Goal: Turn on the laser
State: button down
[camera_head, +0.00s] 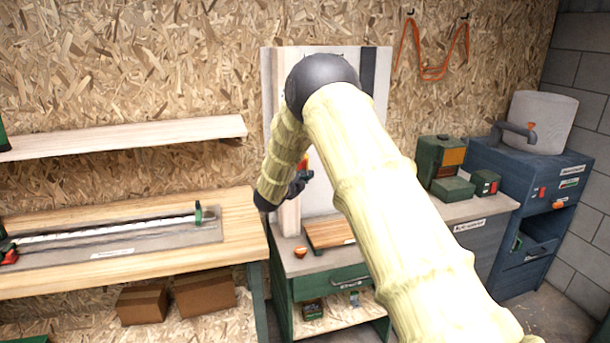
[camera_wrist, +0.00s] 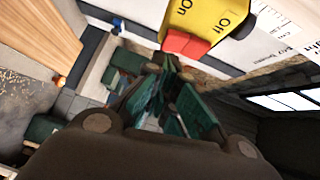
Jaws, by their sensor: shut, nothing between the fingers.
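A yellow switch box (camera_wrist: 208,14) marked "On" and "Off" is at the top of the wrist view. A red switch part (camera_wrist: 186,43) is on its lower edge. My gripper (camera_wrist: 168,66) is shut and empty, its dark green fingertips right beside the red part in the picture. I cannot tell whether they touch. In the head view my gripper (camera_head: 301,178) is small and partly hidden by my arm, in front of the pale upright panel (camera_head: 275,85). Orange-red and yellow bits (camera_head: 304,163) show close to it. No thing clearly marked as a laser can be made out.
A wooden board (camera_head: 329,234) lies on a green-drawered cabinet (camera_head: 336,283) below my gripper. A workbench (camera_head: 235,232) and a shelf (camera_head: 120,137) stand left. A green machine (camera_head: 437,160) and a blue cabinet with a grey tank (camera_head: 541,120) stand right.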

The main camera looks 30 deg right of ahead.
jog(key=shift+w+d, duration=0.15)
jog(key=shift+w, duration=0.35)
jog(key=shift+f, duration=0.1)
jog(key=shift+w+b, duration=0.3)
jog(key=shift+b, duration=0.75)
jog(key=shift+s+f, duration=0.1)
